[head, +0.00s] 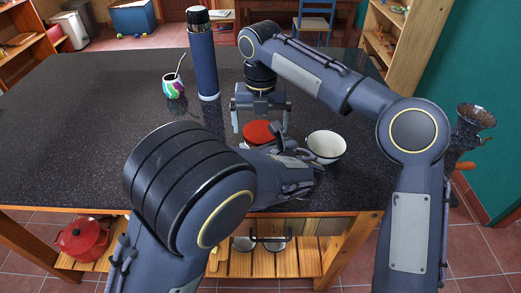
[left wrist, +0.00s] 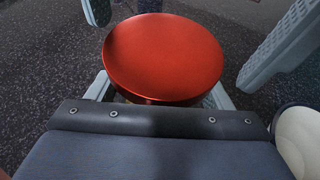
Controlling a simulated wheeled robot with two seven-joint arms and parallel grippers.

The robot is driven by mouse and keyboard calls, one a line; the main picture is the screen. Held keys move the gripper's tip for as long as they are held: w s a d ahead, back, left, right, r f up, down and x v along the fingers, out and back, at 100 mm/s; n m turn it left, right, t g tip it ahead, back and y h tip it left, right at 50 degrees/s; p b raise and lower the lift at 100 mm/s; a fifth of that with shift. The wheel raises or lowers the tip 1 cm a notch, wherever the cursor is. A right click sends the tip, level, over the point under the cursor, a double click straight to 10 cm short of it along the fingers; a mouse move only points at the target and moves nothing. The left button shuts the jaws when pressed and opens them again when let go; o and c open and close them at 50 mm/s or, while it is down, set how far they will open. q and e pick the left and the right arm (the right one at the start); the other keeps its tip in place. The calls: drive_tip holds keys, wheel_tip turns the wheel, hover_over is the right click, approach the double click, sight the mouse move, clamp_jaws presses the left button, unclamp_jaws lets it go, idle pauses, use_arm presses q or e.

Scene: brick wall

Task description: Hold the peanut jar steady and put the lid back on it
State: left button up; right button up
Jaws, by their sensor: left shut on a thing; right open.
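The round red lid (head: 262,132) sits level at the middle front of the table, and it fills the centre of the left wrist view (left wrist: 163,55). It appears to rest on top of the jar, whose body is almost wholly hidden by the lid and my left arm. My left gripper (left wrist: 162,98) is shut on the jar just below the lid, one finger on each side. My right gripper (head: 261,121) points down over the lid, open, with its fingers apart on either side of it. Both right fingers also show beyond the lid in the left wrist view.
A white bowl (head: 326,146) stands close to the right of my left gripper. A blue flask (head: 203,65) and a colourful cup with a straw (head: 173,88) stand further back left. A dark grinder (head: 472,125) is at the right edge. The table's left side is clear.

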drive_tip(key=shift+f, duration=0.45)
drive_tip(key=c, duration=0.9)
drive_tip(key=m, duration=0.3)
drive_tip(key=shift+c, duration=0.3)
drive_tip(key=o, duration=1)
drive_tip(key=shift+c, duration=0.2)
drive_tip(key=shift+r, duration=0.1)
